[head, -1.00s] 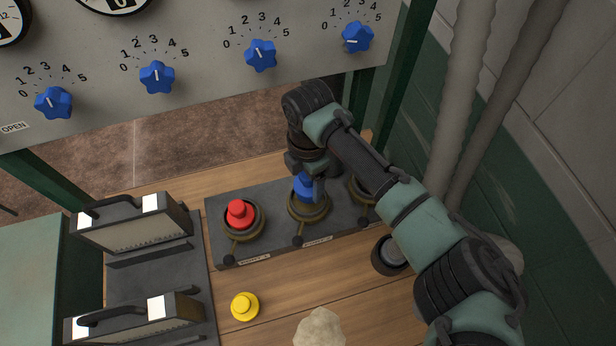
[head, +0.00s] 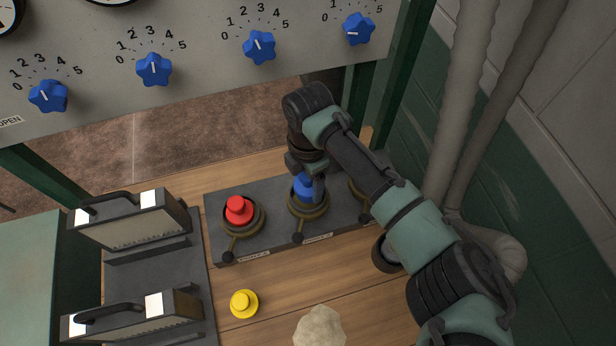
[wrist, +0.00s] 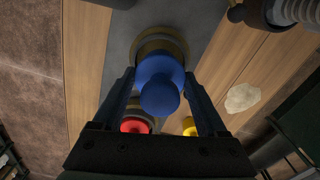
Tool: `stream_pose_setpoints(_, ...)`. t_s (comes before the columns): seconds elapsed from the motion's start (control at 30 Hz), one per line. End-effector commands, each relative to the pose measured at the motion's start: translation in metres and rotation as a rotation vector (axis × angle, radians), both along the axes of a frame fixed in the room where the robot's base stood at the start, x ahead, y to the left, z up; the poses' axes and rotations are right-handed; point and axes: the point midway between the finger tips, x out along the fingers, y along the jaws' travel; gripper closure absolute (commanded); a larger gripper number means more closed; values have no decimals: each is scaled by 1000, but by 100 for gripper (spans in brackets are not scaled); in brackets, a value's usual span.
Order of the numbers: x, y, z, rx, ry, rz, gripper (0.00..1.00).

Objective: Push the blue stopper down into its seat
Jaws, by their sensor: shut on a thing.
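The blue stopper (head: 304,187) stands upright at the middle brass-rimmed seat (head: 309,208) of the dark grey block. My gripper (head: 309,178) points down over it. In the wrist view, the fingers lie on either side of the blue stopper (wrist: 160,82), shut on it. The seat's ring (wrist: 162,42) shows around the stopper's base. I cannot tell how deep the stopper sits, as its lower part and my finger hide the opening.
A red stopper (head: 238,210) stands in the left seat; the right seat is partly hidden by my arm. A yellow stopper (head: 243,304) and a pale lump (head: 320,328) lie on the wooden bench. Handled instrument boxes (head: 133,230) stand left. A knob panel (head: 205,60) rises behind.

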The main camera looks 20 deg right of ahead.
Motion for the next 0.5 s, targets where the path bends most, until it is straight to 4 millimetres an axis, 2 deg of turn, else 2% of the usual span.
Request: stream_pose_setpoints(0.5, 0, 0, -7, 0, 0, 0, 83)
